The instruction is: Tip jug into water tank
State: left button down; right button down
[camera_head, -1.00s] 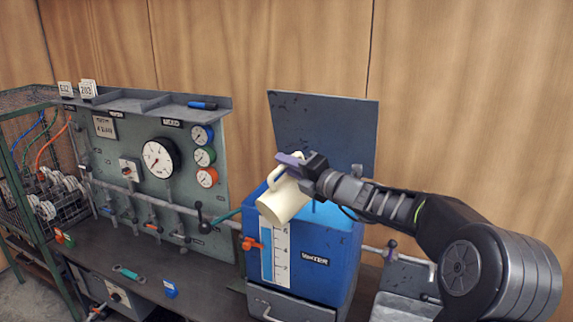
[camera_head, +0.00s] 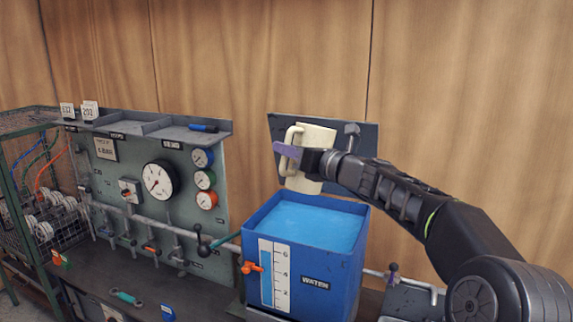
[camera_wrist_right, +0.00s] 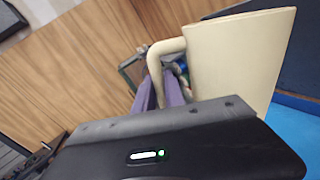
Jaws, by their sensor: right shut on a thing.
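The cream jug (camera_head: 316,140) is held by its handle above the back of the blue water tank (camera_head: 333,277), close to upright with a slight lean. My right gripper (camera_head: 287,151) is shut on the jug handle. The jug and its handle also show close up in the right wrist view (camera_wrist_right: 238,62), with the purple fingers (camera_wrist_right: 160,95) at the handle. The tank is open at the top, and blue water (camera_head: 312,224) stands near its rim. A scale marks the tank's front. My left gripper is not in view.
The raised dark lid (camera_head: 365,139) stands behind the jug. A gauge panel (camera_head: 124,178) with pipes and valves is left of the tank. A wire cage (camera_head: 28,190) stands at far left. A teal-handled wrench (camera_head: 126,297) and a blue item (camera_head: 168,312) lie on the bench.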

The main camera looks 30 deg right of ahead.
aim_at(287, 138)
notch_tip(287, 138, up, 3)
jog(key=n, duration=0.3)
jog(key=shift+r, duration=0.2)
